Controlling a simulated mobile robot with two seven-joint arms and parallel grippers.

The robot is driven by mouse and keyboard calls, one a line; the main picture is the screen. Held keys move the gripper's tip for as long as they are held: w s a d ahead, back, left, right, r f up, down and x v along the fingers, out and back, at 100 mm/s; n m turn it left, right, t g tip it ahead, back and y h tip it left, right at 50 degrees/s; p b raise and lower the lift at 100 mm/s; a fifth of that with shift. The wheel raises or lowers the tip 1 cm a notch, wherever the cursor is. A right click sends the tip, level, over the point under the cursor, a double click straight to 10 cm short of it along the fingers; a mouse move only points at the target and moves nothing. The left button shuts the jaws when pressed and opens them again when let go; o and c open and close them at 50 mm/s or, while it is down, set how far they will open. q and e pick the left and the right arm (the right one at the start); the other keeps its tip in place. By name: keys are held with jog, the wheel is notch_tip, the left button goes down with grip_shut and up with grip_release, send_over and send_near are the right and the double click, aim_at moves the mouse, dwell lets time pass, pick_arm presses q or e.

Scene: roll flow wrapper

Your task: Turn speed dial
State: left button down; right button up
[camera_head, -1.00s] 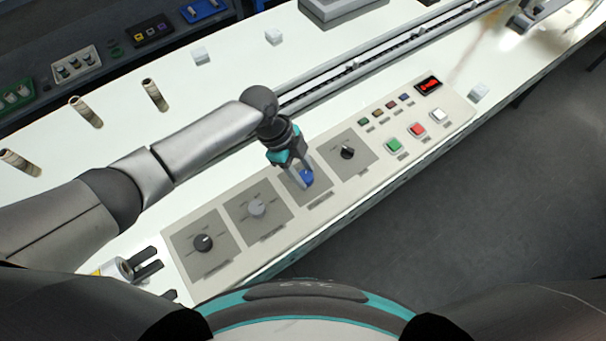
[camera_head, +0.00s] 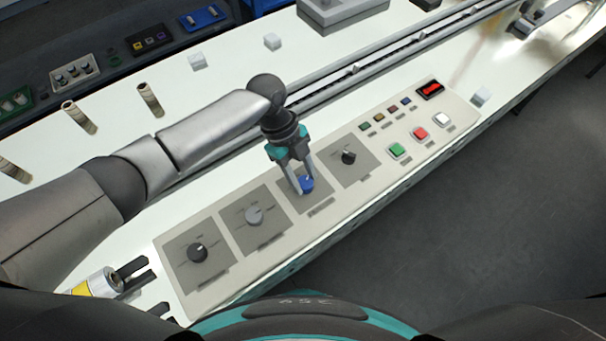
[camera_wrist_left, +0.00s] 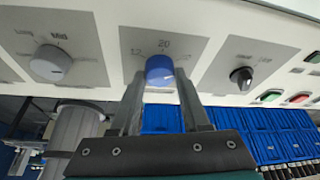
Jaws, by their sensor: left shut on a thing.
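The speed dial appears to be the blue knob (camera_head: 306,185) on the third grey plate from the left of the control panel. In the left wrist view the blue knob (camera_wrist_left: 159,69) sits below a printed 20, with 12 to its left. My left gripper (camera_head: 303,188) reaches down over it, one finger on each side. In the left wrist view the fingers of my left gripper (camera_wrist_left: 160,82) close around the knob's sides. The knob's exact pointer angle is hard to read. My right gripper is not in view.
A grey knob (camera_head: 254,215) and a black knob (camera_head: 197,252) are left of the blue one; another black knob (camera_head: 348,157) is right.

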pick_arm(q)
jog(key=shift+f, duration=0.1)
jog(key=shift+c, duration=1.9)
grip_release()
jog(key=p+v, duration=0.1)
jog(key=v, duration=1.4)
jog(key=shift+r, duration=0.2)
